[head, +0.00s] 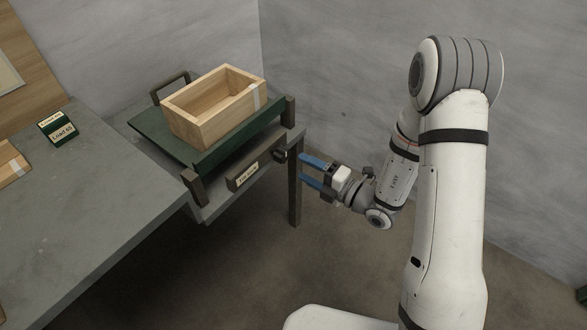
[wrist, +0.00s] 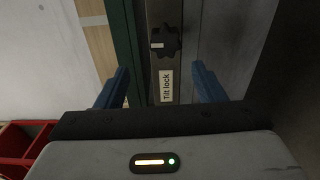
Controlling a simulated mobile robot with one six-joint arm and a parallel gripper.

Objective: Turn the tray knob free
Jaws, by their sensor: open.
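The tray knob (wrist: 164,42) is a dark lobed knob with a pale mark, on a grey bar beside a label reading "Tilt lock" (wrist: 167,86). In the head view the knob (head: 280,155) is small, at the right end of the bar under the tray's front edge. The green tray (head: 150,124) looks tilted and carries a wooden crate (head: 196,128). My gripper (head: 304,172) has blue fingers, is open and empty, and is just right of the knob, apart from it. In the wrist view my gripper (wrist: 160,86) has the label between its fingers and the knob beyond their tips.
A grey table (head: 85,220) fills the left, with small green load blocks (head: 60,132) on it. Dark posts (head: 289,112) stand at the tray's front corners. A red bin (wrist: 25,145) shows at lower left in the wrist view. Floor is clear below my gripper.

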